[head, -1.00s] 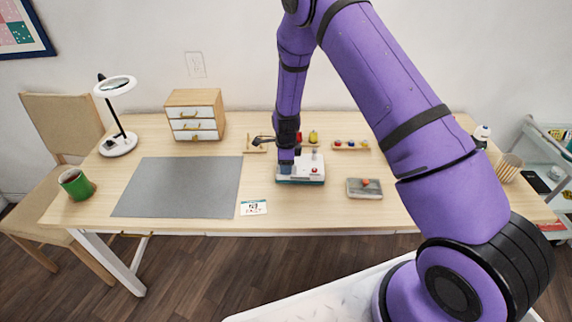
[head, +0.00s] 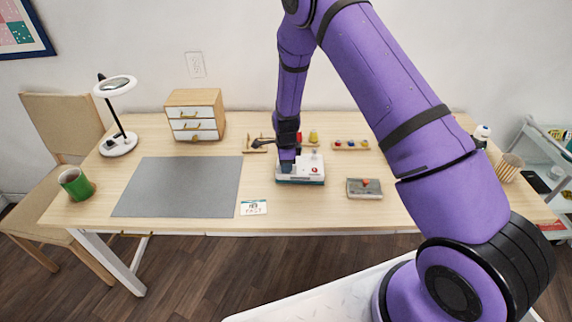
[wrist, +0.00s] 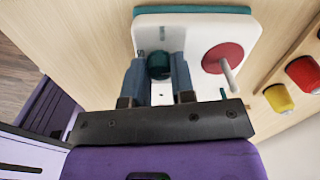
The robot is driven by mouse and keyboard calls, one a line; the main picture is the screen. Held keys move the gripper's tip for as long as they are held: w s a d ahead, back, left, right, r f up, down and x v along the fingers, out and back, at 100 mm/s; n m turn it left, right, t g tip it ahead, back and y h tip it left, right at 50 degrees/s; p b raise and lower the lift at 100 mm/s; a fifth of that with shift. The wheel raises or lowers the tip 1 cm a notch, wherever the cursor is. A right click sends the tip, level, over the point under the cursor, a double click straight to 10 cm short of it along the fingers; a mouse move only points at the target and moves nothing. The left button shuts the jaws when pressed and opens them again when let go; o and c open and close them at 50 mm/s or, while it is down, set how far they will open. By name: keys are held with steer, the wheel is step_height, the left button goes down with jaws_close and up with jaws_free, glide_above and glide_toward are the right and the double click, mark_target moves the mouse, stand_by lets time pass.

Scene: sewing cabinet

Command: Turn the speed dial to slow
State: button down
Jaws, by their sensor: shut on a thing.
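The sewing machine (head: 313,168), a small white body on a teal base, stands on the table right of the grey mat. The wrist view shows its white top (wrist: 200,25) with a dark teal dial (wrist: 158,72). My gripper (wrist: 158,58) has one blue finger on each side of the dial and is shut on it. In the head view my gripper (head: 287,167) reaches down over the machine's left part and hides the dial. A red disc (wrist: 222,58) with a pale pin sits beside the dial. I cannot read the dial's setting.
A small printed card (head: 253,207) lies in front of the machine. A grey tray (head: 364,188) with an orange-red item is at its right. Thread racks (head: 350,145) stand behind. The grey mat (head: 180,187) is bare.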

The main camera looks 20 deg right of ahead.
steer(key=n, duration=0.8)
steer(key=shift+n, duration=0.4)
steer(key=n, duration=0.4)
steer(key=shift+n, duration=0.3)
steer(key=n, duration=1.2)
steer(key=shift+n, duration=0.3)
steer(key=n, duration=0.4)
steer(key=shift+n, duration=2.3)
